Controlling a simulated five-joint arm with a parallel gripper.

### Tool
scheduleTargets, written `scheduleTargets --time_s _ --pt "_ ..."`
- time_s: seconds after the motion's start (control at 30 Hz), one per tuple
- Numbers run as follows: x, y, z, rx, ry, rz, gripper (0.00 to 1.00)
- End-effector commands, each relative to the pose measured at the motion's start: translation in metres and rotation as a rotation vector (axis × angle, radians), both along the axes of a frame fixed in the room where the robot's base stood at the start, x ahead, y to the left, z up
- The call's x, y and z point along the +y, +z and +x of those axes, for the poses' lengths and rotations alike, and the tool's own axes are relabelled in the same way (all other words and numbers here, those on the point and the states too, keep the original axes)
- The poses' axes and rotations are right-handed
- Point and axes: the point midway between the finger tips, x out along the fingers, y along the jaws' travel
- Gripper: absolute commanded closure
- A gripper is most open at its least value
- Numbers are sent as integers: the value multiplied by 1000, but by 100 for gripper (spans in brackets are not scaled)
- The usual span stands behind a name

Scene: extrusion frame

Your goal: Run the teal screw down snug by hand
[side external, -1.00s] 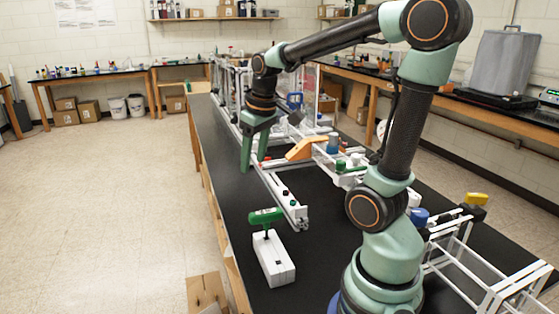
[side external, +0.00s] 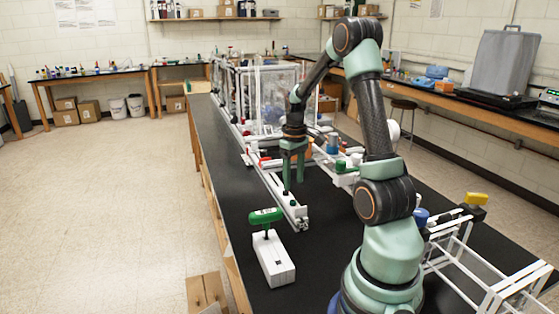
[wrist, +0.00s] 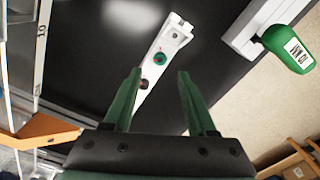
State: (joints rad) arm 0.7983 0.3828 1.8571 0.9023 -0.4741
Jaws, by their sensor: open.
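In the side view my gripper (side external: 293,187) points down over the near part of the white rail (side external: 274,184). How far the tips are above the rail is unclear.
A green T-handled tool (side external: 265,216) stands in a white block (side external: 274,262) left of the rail end; its handle (wrist: 288,48) shows in the wrist view. An orange part (wrist: 42,130) and white framing are at the wrist view's left. Black bench top is clear around the block.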

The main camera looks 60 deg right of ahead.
Motion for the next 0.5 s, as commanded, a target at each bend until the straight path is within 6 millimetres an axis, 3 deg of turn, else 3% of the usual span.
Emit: scheduleTargets --time_s 0.2,0.5 --pt "1 -39 -1 3 0 3 43" --pt "1 -61 0 1 0 0 43"
